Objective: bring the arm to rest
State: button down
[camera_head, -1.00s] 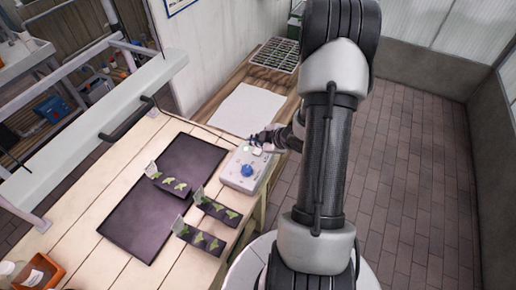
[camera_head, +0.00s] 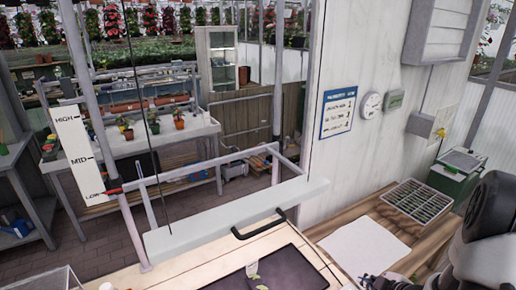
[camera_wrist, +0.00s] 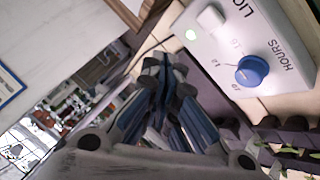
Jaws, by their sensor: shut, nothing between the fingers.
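My gripper (camera_wrist: 165,68) is shut and empty in the wrist view, its fingertips together. It is beside a white control box (camera_wrist: 222,50) and looks clear of it. In the head view my arm (camera_head: 487,240) is at the lower right edge. The gripper is only partly seen there, at the bottom edge, and the box cannot be made out.
A dark tray (camera_head: 275,272) lies on the pale wooden bench. A white sheet (camera_head: 362,249) and a seedling grid tray (camera_head: 416,201) lie to its right. A white bar (camera_head: 235,218) with a black handle (camera_head: 260,224) crosses the bench's back. A level scale (camera_head: 80,155) stands left.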

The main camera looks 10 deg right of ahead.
jog(key=s+a+r+m+g+h, duration=0.1)
jog(key=a+r+m+h, duration=0.15)
jog(key=r, duration=0.65)
jog(key=a+r+m+g+h, duration=0.15)
jog(key=a+r, duration=0.25)
jog(key=r, duration=0.6)
jog(key=s+a+r+m+g+y, duration=0.1)
jog(key=s+a+r+m, duration=0.1)
jog(key=s+a, duration=0.7)
jog(key=s+a+r+m+g+y, duration=0.1)
jog(key=s+a+r+m+y, duration=0.1)
jog(key=s+a, duration=0.8)
notch_tip(320, 180, up, 3)
jog(key=shift+a+f+m+y+b, duration=0.1)
jog(key=shift+a+m+y+b, duration=0.3)
jog(key=shift+m, duration=0.4)
